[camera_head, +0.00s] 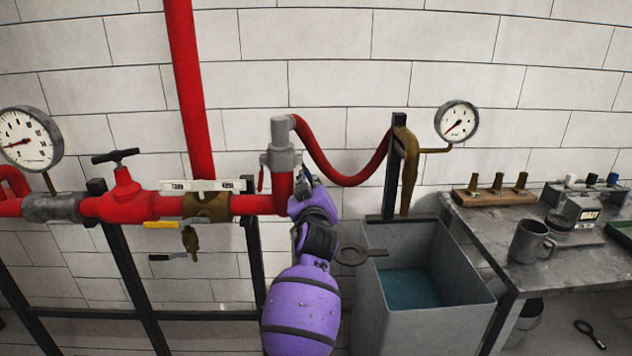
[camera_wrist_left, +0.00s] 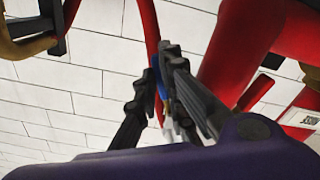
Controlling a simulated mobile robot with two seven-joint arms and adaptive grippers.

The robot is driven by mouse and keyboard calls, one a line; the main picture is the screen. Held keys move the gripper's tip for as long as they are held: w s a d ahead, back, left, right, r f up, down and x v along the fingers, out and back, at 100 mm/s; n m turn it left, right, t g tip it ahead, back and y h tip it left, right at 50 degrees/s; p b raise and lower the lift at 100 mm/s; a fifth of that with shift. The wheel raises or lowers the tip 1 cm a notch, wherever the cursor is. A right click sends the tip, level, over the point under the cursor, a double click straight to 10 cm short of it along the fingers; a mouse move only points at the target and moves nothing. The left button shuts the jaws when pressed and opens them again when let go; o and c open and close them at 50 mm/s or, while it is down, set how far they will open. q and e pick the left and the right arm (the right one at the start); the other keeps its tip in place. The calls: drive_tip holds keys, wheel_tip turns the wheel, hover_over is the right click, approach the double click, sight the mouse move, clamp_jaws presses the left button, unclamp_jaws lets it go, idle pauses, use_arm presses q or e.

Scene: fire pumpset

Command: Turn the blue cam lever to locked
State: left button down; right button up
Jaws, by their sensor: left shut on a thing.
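The grey hose coupling (camera_head: 281,158) sits on top of the red pipe's upturned end, with the red hose leaving its top. A small red lever (camera_head: 261,178) hangs at its left side. My left gripper (camera_head: 303,180) is at the coupling's right side and hides most of what is there. In the left wrist view, a narrow strip of the blue cam lever (camera_wrist_left: 158,76) shows between the black fingers of my left gripper (camera_wrist_left: 160,88), which are shut on it. The lever's full angle is hidden by the fingers. My right gripper is in neither view.
The red hose (camera_head: 345,178) loops right to a black post with a brass nozzle (camera_head: 408,170). A grey water tank (camera_head: 420,285) stands below it. A workbench (camera_head: 480,235) with a mug (camera_head: 531,242) is at the right. Red piping with a valve (camera_head: 123,190) runs left.

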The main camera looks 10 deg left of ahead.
use_arm(q)
drive_tip(key=a+m, duration=0.1)
drive_tip(key=m+p, duration=0.1)
drive_tip(key=m, duration=0.1)
drive_tip(key=shift+s+a, duration=0.2)
drive_tip(key=shift+a, duration=0.15)
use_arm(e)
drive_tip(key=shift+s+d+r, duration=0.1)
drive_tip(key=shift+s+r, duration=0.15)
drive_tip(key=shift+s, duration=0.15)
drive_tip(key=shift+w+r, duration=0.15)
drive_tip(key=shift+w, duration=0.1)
use_arm(q)
drive_tip(key=c, duration=1.8)
unclamp_jaws()
drive_tip(key=shift+f, duration=0.2)
drive_tip(key=shift+c, duration=0.2)
drive_tip(key=v, duration=0.8)
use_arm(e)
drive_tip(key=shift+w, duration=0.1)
